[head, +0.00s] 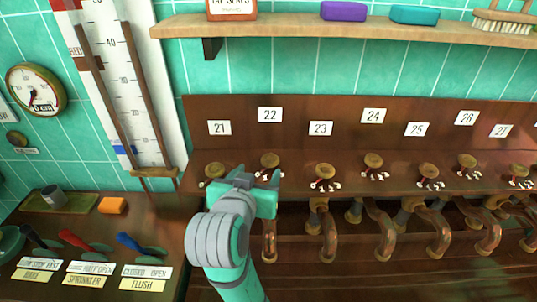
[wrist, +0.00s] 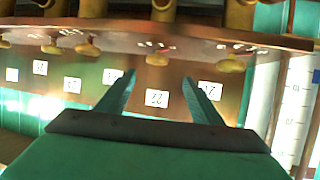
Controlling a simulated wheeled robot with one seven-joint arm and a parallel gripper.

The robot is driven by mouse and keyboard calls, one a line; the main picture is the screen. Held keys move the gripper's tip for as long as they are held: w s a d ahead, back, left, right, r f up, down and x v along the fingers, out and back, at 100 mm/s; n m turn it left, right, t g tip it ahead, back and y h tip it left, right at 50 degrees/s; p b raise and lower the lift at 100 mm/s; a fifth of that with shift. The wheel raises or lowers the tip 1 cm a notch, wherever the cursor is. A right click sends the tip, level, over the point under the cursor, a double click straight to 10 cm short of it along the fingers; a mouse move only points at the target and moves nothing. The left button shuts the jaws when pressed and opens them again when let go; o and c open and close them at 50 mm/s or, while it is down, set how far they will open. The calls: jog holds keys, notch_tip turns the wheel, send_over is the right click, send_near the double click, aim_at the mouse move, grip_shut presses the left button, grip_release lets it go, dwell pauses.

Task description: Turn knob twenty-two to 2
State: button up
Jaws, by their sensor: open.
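Knob twenty-two (head: 269,160) is a round brass knob on the dark wooden ledge, below the white plate marked 22 (head: 270,115). White marks by its base are mostly hidden by my gripper in the head view, so its setting cannot be read. My teal gripper (head: 258,178) is just in front of the knob and overlaps its lower side in the picture. In the upside-down wrist view, the knob (wrist: 157,59) shows between and beyond the two spread fingertips (wrist: 160,78). The fingers are open and empty, and no contact is visible.
Knob twenty-one (head: 215,171) is close on the left and knob twenty-three (head: 323,171) on the right. Copper pipes (head: 387,235) hang below the ledge. A shelf (head: 350,29) runs above. Labelled levers (head: 75,240) stand on the lower left.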

aim_at(269, 161)
jog(key=x, duration=1)
jog(key=shift+d+f, duration=0.15)
jog(key=shift+d, duration=0.2)
jog(key=c, duration=1.1)
jog(key=shift+o, duration=0.2)
